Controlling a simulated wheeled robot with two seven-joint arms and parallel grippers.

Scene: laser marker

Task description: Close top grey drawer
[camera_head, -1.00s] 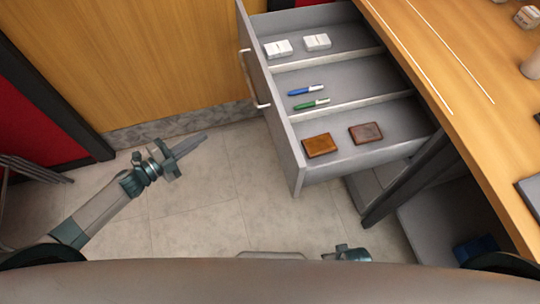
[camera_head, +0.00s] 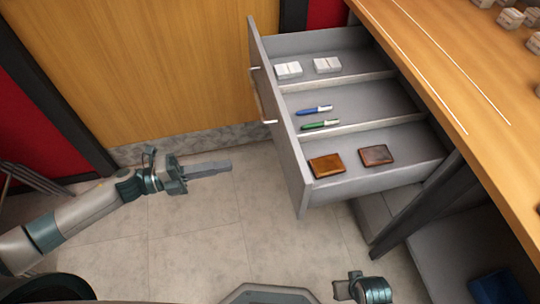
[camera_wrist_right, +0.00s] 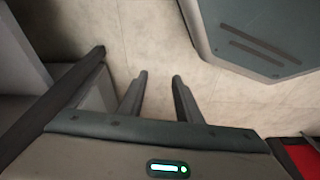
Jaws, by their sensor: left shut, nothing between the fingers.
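The top grey drawer (camera_head: 300,174) is pulled out from under the wooden desk, its front panel facing left with a light handle (camera_head: 262,98). Inside, in three compartments, lie white boxes (camera_head: 289,70), a blue marker (camera_head: 314,110) and a green marker (camera_head: 320,124), and two brown wallets (camera_head: 327,165). My left gripper (camera_head: 230,166) is shut and empty, pointing right, to the left of the drawer front and apart from it. My right gripper (camera_wrist_right: 158,78) is open and empty over the floor in the right wrist view; in the head view only part of it shows at the bottom.
The wooden desk top (camera_head: 440,80) with small stacked boxes (camera_head: 510,18) is at the right. A dark desk leg (camera_head: 415,210) stands below the drawer. A wooden panel wall (camera_head: 150,70) is behind. The tiled floor (camera_head: 220,240) left of the drawer is clear.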

